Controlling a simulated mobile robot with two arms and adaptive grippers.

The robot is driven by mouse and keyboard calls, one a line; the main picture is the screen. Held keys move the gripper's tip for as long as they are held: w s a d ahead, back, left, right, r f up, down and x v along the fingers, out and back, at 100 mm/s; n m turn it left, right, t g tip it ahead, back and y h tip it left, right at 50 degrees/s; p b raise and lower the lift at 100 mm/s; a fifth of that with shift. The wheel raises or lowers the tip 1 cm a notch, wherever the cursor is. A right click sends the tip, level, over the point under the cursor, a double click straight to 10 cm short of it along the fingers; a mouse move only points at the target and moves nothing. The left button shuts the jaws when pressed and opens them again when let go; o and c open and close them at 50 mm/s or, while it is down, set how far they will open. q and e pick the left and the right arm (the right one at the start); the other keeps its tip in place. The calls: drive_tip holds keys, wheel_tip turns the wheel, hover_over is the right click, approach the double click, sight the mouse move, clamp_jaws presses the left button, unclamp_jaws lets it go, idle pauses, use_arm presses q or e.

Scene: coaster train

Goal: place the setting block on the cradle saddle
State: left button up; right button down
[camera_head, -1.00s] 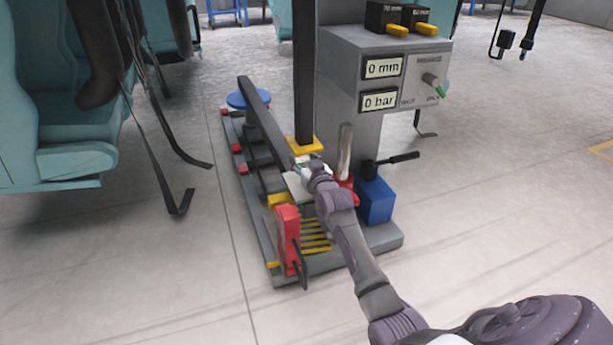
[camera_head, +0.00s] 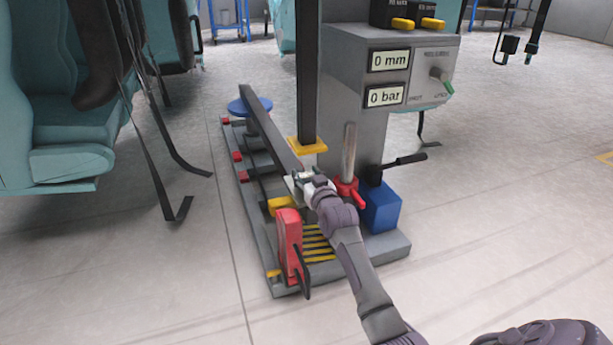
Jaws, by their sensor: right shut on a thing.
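My right gripper (camera_head: 309,182) is over the middle of the machine's grey base, at the near end of a long dark grey bar (camera_head: 268,127). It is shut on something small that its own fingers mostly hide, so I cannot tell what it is. A pale plate edge (camera_head: 291,184) shows just left of the fingers. Two dark blocks with yellow handles, a left one (camera_head: 389,11) and a right one (camera_head: 425,14), stand on top of the machine. A yellow piece (camera_head: 280,206) lies below the gripper; I cannot tell whether it belongs to the cradle saddle. My left gripper is out of view.
A dark upright post with a yellow foot (camera_head: 307,146) stands just behind the gripper. A red lever (camera_head: 290,245), a red-based grey rod (camera_head: 349,150) and a blue box (camera_head: 381,207) crowd the base. Teal seats (camera_head: 62,120) stand left. Floor right is clear.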

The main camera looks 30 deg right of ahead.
drive_tip(key=shift+c, duration=2.3)
unclamp_jaws()
